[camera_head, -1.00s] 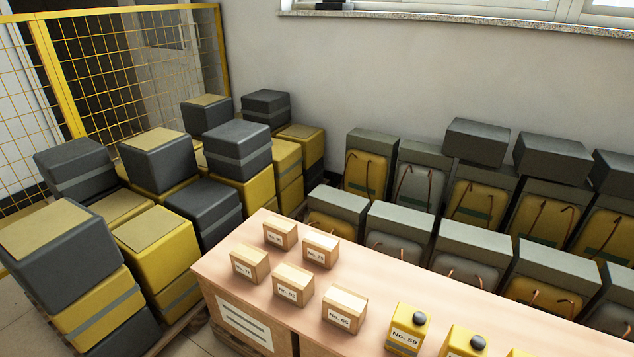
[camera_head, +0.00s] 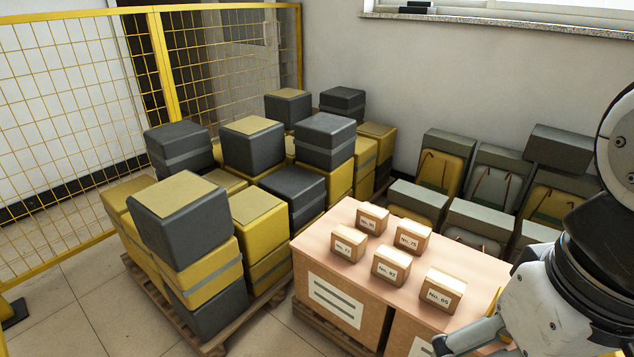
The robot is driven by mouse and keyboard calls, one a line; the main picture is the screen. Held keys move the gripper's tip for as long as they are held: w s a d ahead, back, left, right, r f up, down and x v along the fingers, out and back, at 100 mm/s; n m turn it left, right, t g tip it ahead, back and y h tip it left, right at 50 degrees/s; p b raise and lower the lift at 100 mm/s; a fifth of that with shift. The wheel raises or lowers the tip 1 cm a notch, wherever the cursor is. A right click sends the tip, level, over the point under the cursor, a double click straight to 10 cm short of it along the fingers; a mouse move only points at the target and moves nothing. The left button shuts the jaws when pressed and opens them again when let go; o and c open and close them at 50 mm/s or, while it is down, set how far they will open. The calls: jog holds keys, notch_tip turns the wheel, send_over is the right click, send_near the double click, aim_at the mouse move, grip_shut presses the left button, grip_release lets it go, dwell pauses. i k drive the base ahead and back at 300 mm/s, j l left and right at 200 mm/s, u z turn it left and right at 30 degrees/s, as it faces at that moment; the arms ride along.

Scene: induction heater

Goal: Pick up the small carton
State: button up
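Several small brown cartons with white number labels stand apart on top of a large box with a pinkish top (camera_head: 325,222). They are a back-left carton (camera_head: 372,218), a back-right carton (camera_head: 412,236), a left carton (camera_head: 348,243), a middle carton (camera_head: 391,265) and a front-right carton (camera_head: 442,289). The labels are small and hard to read with certainty. My gripper (camera_head: 462,335) is partly in view at the lower right, below and to the right of the front-right carton. I cannot tell whether its fingers are open, and I see nothing held in it.
Stacked black and yellow cases (camera_head: 190,235) stand on a pallet (camera_head: 262,303) to the left. A yellow mesh fence (camera_head: 85,110) is behind them. Grey-topped yellow and grey units (camera_head: 440,165) stand along the wall. Tiled floor (camera_head: 75,305) is clear at the lower left.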

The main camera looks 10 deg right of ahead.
aim_at(350, 243)
jog(key=i+j+u, duration=0.15)
jog(key=i, duration=0.4)
jog(key=i+j+u, duration=0.15)
jog(key=i, duration=0.4)
